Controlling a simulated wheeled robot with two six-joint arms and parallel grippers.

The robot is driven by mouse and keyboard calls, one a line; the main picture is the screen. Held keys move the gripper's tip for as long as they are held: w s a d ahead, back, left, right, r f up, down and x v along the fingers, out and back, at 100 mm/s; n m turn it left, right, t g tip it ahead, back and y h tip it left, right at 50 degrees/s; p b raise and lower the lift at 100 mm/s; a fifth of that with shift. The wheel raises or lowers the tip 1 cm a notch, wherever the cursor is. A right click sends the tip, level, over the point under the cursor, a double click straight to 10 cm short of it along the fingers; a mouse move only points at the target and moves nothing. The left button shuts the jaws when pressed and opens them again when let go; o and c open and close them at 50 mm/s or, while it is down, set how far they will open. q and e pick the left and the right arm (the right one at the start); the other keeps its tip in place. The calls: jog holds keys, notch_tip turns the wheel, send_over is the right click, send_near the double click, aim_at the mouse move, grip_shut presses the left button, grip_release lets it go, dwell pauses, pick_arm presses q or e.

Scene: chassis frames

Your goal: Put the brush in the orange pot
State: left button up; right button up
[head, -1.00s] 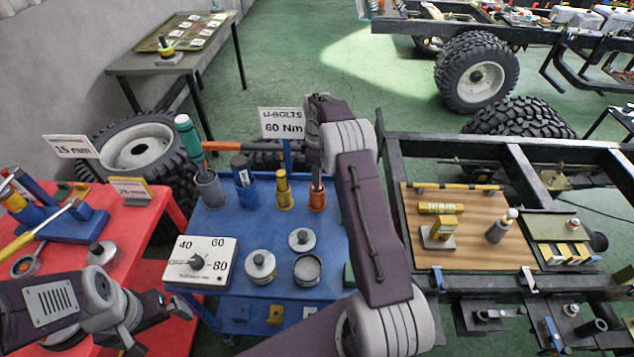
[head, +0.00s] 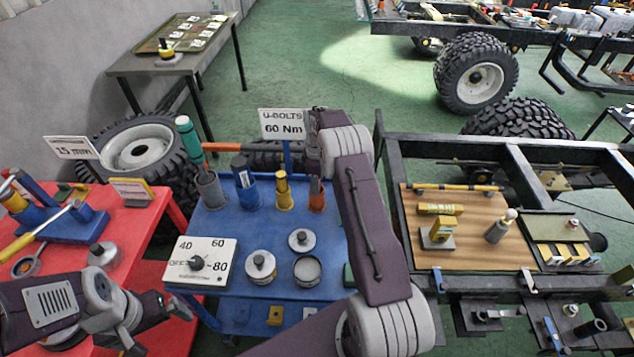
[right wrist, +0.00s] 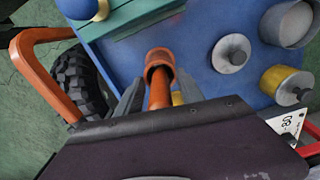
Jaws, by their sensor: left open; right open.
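The orange pot (head: 317,202) stands at the back right of the blue cart top, partly covered by my right arm. An orange handle (head: 316,184), which I take for the brush, rises from it. In the right wrist view the handle (right wrist: 160,92) comes out of the pot's mouth (right wrist: 158,60); its bristles are not visible. My right gripper (right wrist: 158,88) is open, with one finger on each side of the handle and gaps between. In the head view its fingers are mostly hidden. My left gripper (head: 150,312) is open and empty over the red cart, at lower left.
A grey pot (head: 210,190), a blue pot (head: 247,197) and a yellow pot (head: 284,195) stand left of the orange pot, holding tools. Round tins (head: 260,266) and a dial box (head: 200,262) lie in front. A sign (head: 284,125) stands behind.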

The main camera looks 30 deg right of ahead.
notch_tip(320, 180, up, 12)
jog(key=shift+r, duration=0.15)
jog(key=s+a+m, duration=0.6)
jog(key=s+a, duration=0.4)
jog(key=a, duration=0.1)
jog(key=s+a+f+m, duration=0.2)
jog(key=s, duration=0.5)
jog(key=s+a+f+m+t, duration=0.1)
jog(key=s+a+m, duration=0.1)
jog(key=s, duration=0.6)
jog(key=shift+s+a+f, duration=0.25)
jog(key=shift+s+f, duration=0.05)
jog(key=shift+f, duration=0.05)
